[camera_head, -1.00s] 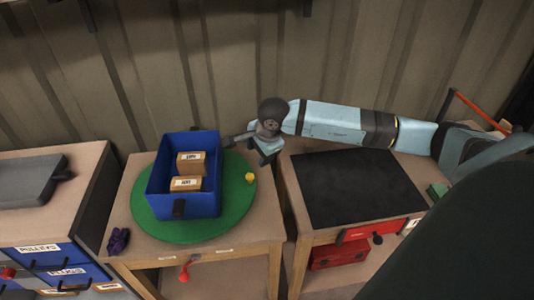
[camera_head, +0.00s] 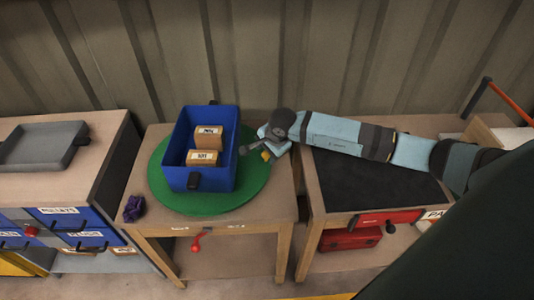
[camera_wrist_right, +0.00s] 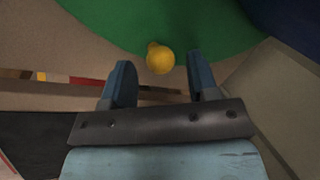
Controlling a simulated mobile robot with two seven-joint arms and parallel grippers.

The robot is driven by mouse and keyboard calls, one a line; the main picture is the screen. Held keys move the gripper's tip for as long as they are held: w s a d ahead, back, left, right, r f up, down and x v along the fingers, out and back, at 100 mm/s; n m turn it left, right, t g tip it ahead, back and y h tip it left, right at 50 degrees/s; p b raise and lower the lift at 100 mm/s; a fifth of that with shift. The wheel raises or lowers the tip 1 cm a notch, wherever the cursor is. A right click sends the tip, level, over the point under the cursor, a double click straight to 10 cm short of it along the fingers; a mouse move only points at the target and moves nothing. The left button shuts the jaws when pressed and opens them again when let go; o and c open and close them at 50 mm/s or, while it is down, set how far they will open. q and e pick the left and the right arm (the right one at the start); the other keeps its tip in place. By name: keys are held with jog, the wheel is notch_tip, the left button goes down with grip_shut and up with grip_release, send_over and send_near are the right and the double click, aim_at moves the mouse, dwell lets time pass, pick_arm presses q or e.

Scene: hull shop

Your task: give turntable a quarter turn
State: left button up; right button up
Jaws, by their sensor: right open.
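The turntable (camera_head: 222,205) is a green disc on a wooden table. A small yellow knob (camera_head: 265,155) stands near its right edge. A blue bin (camera_head: 200,175) with dark handles sits on the disc and holds two labelled brown boxes (camera_head: 203,157). My right gripper (camera_head: 266,144) is at the disc's right rim, close to the knob and partly overlapping it in view. In the right wrist view the gripper (camera_wrist_right: 160,72) is open, with the yellow knob (camera_wrist_right: 160,58) centred between or just beyond its fingertips; contact cannot be told. My left gripper is out of view.
A purple crumpled thing (camera_head: 134,208) lies at the table's left corner. A red handle (camera_head: 199,240) hangs at its front. A second table with a black mat (camera_head: 375,190) stands under my right arm. A grey tray (camera_head: 42,146) tops the left cabinet. A ribbed wall is behind.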

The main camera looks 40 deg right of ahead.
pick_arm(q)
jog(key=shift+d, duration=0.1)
pick_arm(e)
jog(key=shift+w+f, duration=0.25)
jog(key=shift+f, duration=0.45)
grip_shut()
jog(key=shift+w+d+f+b, duration=0.1)
jog(key=shift+w+d+b, duration=0.15)
jog(key=shift+b, duration=0.25)
jog(key=shift+w+d+n+b, duration=0.15)
jog(key=shift+w+n+b, duration=0.2)
jog(key=shift+n, duration=0.05)
jog(key=shift+w+d, duration=0.1)
jog(key=shift+r, duration=0.25)
grip_release()
jog(key=shift+w+f, duration=0.1)
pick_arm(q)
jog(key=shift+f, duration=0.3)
